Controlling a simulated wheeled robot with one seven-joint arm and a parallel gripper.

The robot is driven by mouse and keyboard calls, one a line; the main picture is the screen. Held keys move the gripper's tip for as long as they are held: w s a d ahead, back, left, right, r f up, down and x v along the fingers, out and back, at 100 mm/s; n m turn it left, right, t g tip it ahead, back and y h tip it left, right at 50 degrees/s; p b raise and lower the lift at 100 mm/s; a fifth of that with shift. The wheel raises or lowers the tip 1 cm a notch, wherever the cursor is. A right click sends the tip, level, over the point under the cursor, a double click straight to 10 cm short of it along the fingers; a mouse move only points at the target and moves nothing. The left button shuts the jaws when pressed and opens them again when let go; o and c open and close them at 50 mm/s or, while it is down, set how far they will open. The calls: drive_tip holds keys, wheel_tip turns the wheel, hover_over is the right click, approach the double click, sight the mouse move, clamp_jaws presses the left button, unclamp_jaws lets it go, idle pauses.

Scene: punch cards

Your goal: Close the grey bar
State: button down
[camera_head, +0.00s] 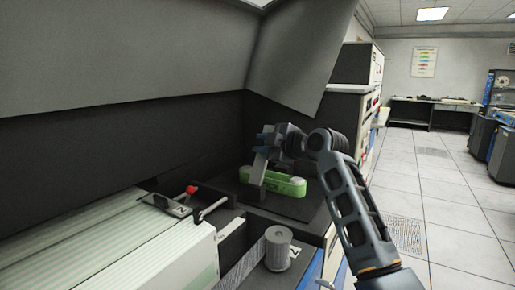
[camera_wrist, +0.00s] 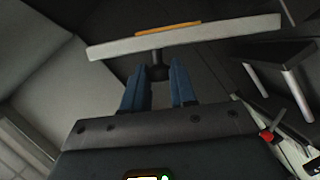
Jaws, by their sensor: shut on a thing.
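The light grey bar (camera_wrist: 215,38), with an orange stripe on it, runs across the top of the wrist view, slightly tilted. A dark round knob (camera_wrist: 158,72) on a short stem projects from it. My gripper (camera_wrist: 158,85) has its two blue fingers shut on this knob. In the head view, my gripper (camera_head: 264,138) is above the dark deck of the machine. A grey upright piece (camera_head: 258,172) just below it appears to be the same bar. The exact finger contact is hard to see.
A green rounded part (camera_head: 287,185) lies on the deck beside the grip. A grey handle (camera_head: 213,208) and a red knob (camera_head: 191,190) stand to the left. A grey roll (camera_head: 278,248) stands in front. Dark panels overhang the deck. The tiled floor at right is clear.

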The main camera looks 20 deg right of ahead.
drive_tip(key=shift+w+d+f+m+g+y+b, duration=0.55)
drive_tip(key=shift+w+d+f+m+g+b, duration=0.25)
drive_tip(key=shift+d+f+m, duration=0.5)
drive_tip(key=shift+w+d+f+m+g+y+b, duration=0.6)
drive_tip(key=shift+w+d+f+m, duration=0.4)
drive_tip(key=shift+m, duration=0.5)
drive_tip(key=shift+w+d+f+m+g+y+b, duration=0.6)
drive_tip(key=shift+w+d+f+m+g, duration=0.2)
drive_tip(key=shift+d+f+m, duration=0.55)
drive_tip(key=shift+a, duration=0.1)
drive_tip(key=c, duration=0.9)
unclamp_jaws()
drive_tip(key=shift+s+r, duration=0.1)
drive_tip(key=shift+b+v, duration=0.5)
drive_tip(key=shift+v, duration=3.3)
drive_tip(key=shift+s, duration=0.1)
